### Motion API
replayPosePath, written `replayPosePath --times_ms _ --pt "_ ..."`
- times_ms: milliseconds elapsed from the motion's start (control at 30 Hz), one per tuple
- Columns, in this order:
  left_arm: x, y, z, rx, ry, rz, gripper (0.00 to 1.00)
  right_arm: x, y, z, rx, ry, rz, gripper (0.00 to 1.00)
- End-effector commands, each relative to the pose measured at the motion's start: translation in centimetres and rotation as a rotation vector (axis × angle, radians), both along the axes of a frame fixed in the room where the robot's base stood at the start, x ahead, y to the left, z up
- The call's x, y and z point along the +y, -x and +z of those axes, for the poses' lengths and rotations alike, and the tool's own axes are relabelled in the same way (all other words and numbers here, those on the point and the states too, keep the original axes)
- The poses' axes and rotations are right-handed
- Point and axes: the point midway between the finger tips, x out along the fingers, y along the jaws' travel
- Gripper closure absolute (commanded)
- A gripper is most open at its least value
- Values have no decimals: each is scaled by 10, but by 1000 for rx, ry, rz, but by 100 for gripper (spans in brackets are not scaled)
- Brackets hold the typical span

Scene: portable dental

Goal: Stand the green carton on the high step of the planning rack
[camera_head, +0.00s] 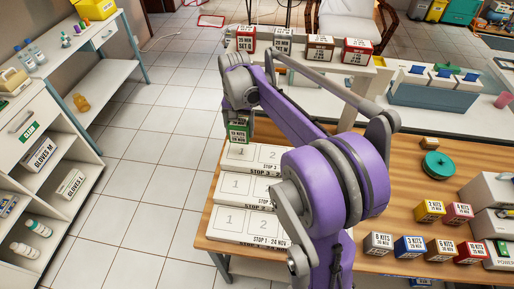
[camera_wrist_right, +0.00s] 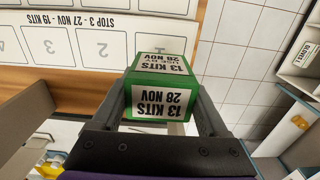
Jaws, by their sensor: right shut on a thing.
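The green carton (camera_head: 237,137), with white labels reading 13 KITS 28 NOV, is between the fingers of my right gripper (camera_head: 238,117). The right wrist view shows the carton (camera_wrist_right: 158,92) large, with a finger on each side. The white stepped planning rack (camera_head: 236,224) stands on the wooden table, its steps marked STOP 1 to STOP 3. The carton is at the left end of the STOP 3 step, the highest and farthest, by slot 1. I cannot tell whether it touches the step. My purple right arm hides the rack's right part. My left gripper is not in view.
Several small cartons, including a yellow one (camera_head: 429,211) and a blue one (camera_head: 410,246), stand on the table's right side near a green round object (camera_head: 437,165). Several boxes, one red (camera_head: 246,38), stand on a white shelf behind. The floor left of the table is clear.

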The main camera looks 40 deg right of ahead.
Motion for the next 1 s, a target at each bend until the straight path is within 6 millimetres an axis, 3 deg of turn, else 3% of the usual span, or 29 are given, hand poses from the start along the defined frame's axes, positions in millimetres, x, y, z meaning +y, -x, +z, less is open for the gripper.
replayPosePath --times_ms 100,500,933,967,1000 --pt "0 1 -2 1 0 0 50 0 0 -22 0 0 0 80" --pt "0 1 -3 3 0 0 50 0 0 -67 0 0 0 80" --pt "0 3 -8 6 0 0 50 0 0 -74 1 0 0 80" --pt "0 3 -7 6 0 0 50 0 0 -73 0 0 0 18" --pt "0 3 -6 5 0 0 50 0 0 -73 0 0 0 10"
